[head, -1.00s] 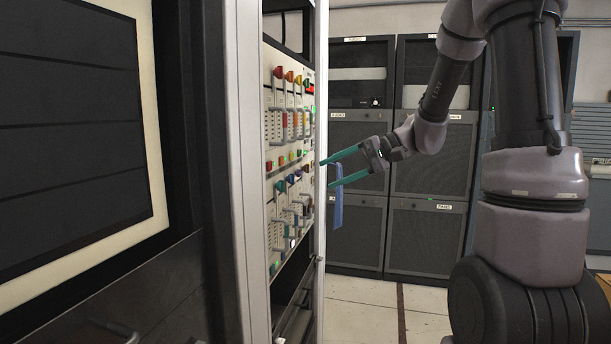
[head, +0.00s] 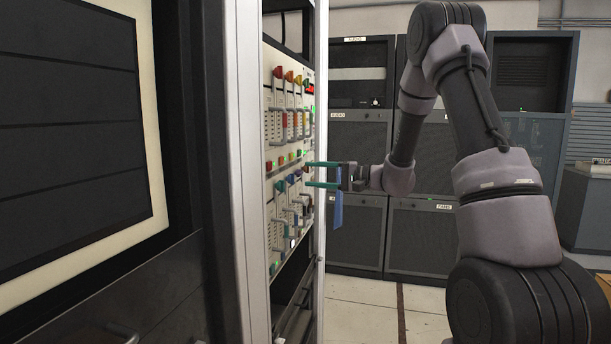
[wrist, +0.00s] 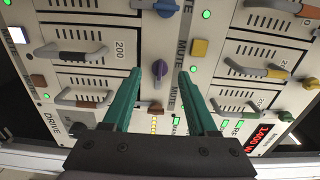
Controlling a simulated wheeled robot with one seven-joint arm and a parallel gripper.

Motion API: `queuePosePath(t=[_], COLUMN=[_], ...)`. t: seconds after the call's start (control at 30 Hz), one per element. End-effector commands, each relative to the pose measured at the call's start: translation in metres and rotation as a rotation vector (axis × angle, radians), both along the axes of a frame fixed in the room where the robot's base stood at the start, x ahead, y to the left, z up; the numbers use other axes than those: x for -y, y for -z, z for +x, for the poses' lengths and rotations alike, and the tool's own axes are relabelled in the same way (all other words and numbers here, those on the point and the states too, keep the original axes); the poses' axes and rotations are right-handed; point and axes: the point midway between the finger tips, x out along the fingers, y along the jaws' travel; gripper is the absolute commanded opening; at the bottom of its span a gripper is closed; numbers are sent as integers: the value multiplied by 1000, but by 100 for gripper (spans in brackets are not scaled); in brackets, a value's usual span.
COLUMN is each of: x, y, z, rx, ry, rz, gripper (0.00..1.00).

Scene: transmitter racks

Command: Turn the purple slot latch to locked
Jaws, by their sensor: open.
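The purple slot latch (wrist: 160,69) is a small knob on the cream rack panel (wrist: 148,30). In the wrist view it lies ahead of and between the teal fingers of my gripper (wrist: 162,72). The fingers are apart, with nothing between them but the panel behind. I cannot tell how far the fingertips are from the panel, and they do not appear to touch the latch. In the head view my gripper (head: 306,175) points left at the panel from the right, and the latch cannot be picked out clearly.
A white rack post (head: 236,170) stands left of the panel. Dark cabinets (head: 425,240) stand behind my arm.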

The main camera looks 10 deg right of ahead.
Motion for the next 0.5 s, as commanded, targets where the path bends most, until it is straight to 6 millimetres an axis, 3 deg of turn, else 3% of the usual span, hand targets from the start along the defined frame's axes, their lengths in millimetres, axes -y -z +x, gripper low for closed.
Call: queuePosePath(t=[0.2, 0.5], x=[-23, -26], y=[0, 0], z=[9, 11], rx=[0, -1], ry=[-1, 0], rz=[-1, -1], gripper=[59, 59])
